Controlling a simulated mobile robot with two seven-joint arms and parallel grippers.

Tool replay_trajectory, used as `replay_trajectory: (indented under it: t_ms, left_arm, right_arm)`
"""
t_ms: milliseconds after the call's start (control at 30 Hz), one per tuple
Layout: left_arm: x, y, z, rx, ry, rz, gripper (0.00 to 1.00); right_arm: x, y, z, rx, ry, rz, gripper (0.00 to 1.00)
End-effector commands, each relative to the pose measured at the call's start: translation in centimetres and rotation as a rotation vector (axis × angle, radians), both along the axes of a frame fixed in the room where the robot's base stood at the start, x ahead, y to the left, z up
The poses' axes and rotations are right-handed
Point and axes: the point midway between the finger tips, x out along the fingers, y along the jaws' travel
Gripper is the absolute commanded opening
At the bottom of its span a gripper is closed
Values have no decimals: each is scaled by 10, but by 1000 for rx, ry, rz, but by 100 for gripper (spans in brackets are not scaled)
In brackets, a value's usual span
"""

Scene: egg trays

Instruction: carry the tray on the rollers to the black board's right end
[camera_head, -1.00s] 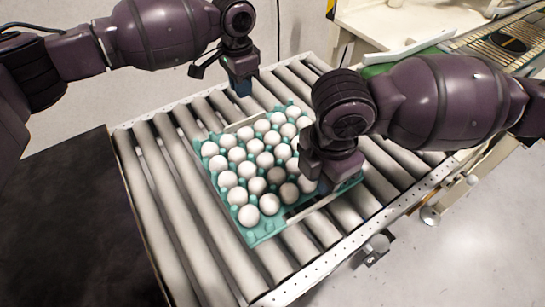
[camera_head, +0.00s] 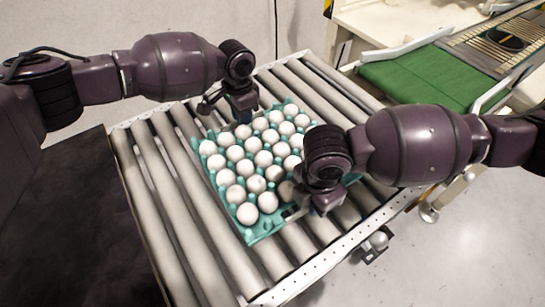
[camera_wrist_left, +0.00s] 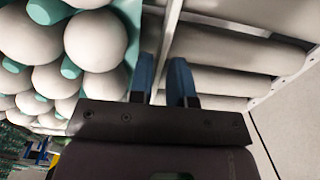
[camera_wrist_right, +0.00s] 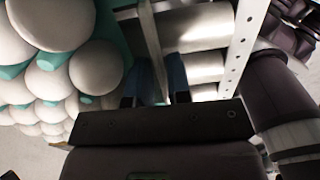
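A teal egg tray (camera_head: 264,233) full of white eggs lies flat on the rollers, with pale bars along two opposite sides. My left gripper (camera_head: 243,116) is low at the tray's far side; its blue fingers (camera_wrist_left: 164,80) stand apart with a pale strip between them. My right gripper (camera_head: 325,205) is at the near right side and hides part of the tray. Its fingers (camera_wrist_right: 154,82) stand apart on either side of the pale bar (camera_wrist_right: 150,35). Neither gripper visibly pinches it. The black board (camera_head: 75,220) lies left of the rollers.
The roller table (camera_head: 170,200) has bare rollers left of the tray and behind it. A metal rail (camera_head: 330,265) edges its near right side. A green conveyor belt (camera_head: 425,75) and a pale bench (camera_head: 385,20) stand at the back right.

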Motion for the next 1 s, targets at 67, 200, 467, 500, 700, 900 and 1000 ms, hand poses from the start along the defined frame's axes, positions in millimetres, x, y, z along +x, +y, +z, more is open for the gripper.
replay_trajectory:
  t_ms: [67,200,467,500,700,900,1000]
  left_arm:
    - [0,0,-4,-1,-1,0,18]
    - [0,-1,-7,-2,-1,0,18]
    - [0,0,-7,-1,-1,0,15]
    - [0,0,-7,-1,-1,0,9]
    - [0,0,-7,-1,-1,0,0]
    - [0,0,-7,0,-1,0,0]
    - [0,0,-7,0,-1,1,0]
  right_arm:
    - [0,0,-4,1,-1,-1,18]
    - [1,0,-7,0,-2,0,18]
    - [0,0,-7,1,-2,0,15]
    - [0,0,-7,1,-2,0,9]
    - [0,0,-7,1,-1,0,0]
    - [0,0,-7,1,-1,0,0]
    - [0,0,-7,1,-1,0,0]
